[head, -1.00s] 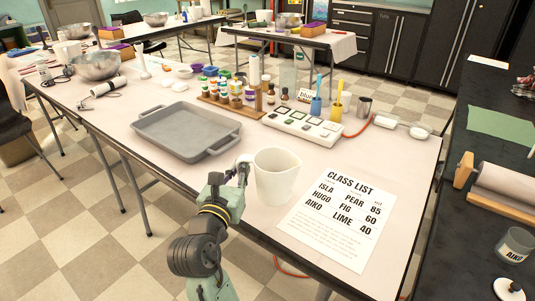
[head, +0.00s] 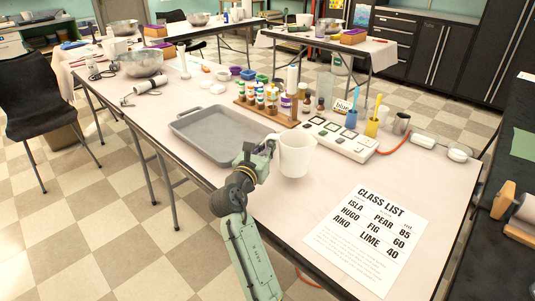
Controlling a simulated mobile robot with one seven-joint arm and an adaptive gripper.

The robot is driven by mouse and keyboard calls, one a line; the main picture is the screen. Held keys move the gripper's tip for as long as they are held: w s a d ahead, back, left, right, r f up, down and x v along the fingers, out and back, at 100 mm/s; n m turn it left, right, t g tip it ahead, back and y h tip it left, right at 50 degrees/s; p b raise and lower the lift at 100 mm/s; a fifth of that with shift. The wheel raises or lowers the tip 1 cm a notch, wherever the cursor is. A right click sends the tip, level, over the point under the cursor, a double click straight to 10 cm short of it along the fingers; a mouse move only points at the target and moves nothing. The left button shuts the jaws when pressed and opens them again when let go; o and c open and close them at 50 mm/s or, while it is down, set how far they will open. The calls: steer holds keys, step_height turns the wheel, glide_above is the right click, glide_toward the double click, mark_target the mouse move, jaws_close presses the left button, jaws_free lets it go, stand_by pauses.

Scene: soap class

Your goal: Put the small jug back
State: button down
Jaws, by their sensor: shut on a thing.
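A white jug (head: 296,156) is in the middle of the head view, upright, between the grey tray and the class list sheet. My gripper (head: 272,146) is shut on the jug at its left side, where the handle is. The fingers and most of the handle are hard to make out. I cannot tell whether the jug's base touches the table or is a little above it.
A grey tray (head: 215,140) lies just left of the jug. A white switch box (head: 340,140) and a rack of small bottles (head: 268,104) stand behind. The class list sheet (head: 369,235) lies at front right. Tabletop between jug and sheet is clear.

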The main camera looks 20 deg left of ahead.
steer(key=shift+f, duration=1.75)
steer(key=shift+f, duration=0.1)
steer(key=c, duration=1.7)
jaws_free()
steer(key=shift+f, duration=0.1)
